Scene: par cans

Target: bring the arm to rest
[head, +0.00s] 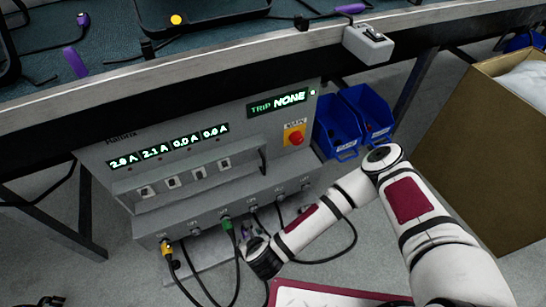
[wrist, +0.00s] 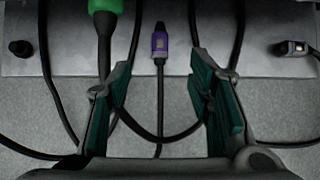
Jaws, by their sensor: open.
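My arm (head: 330,212) reaches down and left to the front of the grey power box (head: 118,155) in the head view. My gripper (wrist: 158,82) is open in the wrist view, with its green-padded fingers apart and nothing clamped. A purple plug (wrist: 159,44) on a black cable shows in the gap between the fingers, beyond the tips. A green plug (wrist: 103,22) is just left of it. In the head view my gripper's fingers are small and partly hidden near the box's lower sockets.
A yellow plug (head: 166,248) and a green plug (head: 227,223) sit at the box's lower edge, with black cables hanging. Blue bins (head: 338,128) stand right of the box, a cardboard box (head: 480,140) farther right. The workbench edge (head: 230,55) runs above.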

